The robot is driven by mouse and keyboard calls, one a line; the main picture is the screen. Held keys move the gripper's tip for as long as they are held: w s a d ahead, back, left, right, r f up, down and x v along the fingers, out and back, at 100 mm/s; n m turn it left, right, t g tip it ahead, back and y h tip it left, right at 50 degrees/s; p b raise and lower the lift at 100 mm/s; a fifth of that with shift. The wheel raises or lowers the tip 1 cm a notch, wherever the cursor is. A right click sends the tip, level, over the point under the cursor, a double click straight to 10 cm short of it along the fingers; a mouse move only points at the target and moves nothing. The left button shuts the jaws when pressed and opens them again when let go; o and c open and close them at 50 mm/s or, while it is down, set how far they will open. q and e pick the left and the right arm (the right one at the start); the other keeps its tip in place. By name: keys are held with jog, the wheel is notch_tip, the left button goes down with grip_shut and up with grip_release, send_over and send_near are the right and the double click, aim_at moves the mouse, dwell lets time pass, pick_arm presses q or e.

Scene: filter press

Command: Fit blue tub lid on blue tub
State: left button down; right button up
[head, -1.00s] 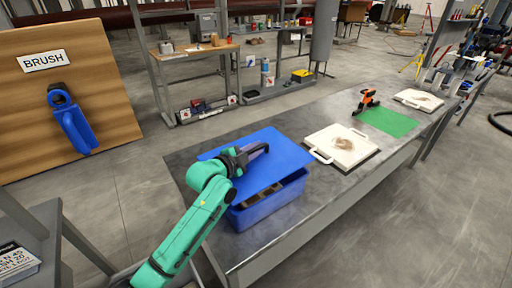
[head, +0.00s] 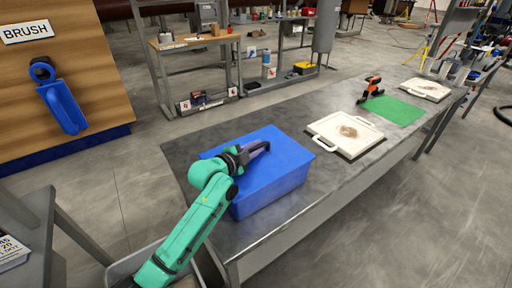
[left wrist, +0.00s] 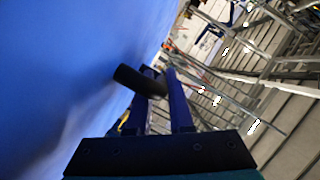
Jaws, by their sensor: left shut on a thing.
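The blue tub (head: 275,195) stands on the near end of the grey metal bench. The flat blue tub lid (head: 285,150) lies over its top and hides the inside. Lid and tub edges line up closely on the right; my arm hides part of the left side. My left gripper (head: 258,149) is over the lid's middle. In the left wrist view its fingers (left wrist: 165,98) are shut on a black bar, the lid handle (left wrist: 138,80), beside the blue lid surface (left wrist: 70,60). My right gripper is not in view.
On the bench (head: 300,222) beyond the tub are a white filter plate (head: 345,133) with a brown stain, a green mat (head: 393,109), an orange-and-black tool (head: 371,88) and another white plate (head: 426,90). A brush board (head: 60,80) stands left.

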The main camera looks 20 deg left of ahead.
pick_arm(q)
jog(key=c, duration=0.7)
grip_release()
jog(key=shift+c, duration=0.2)
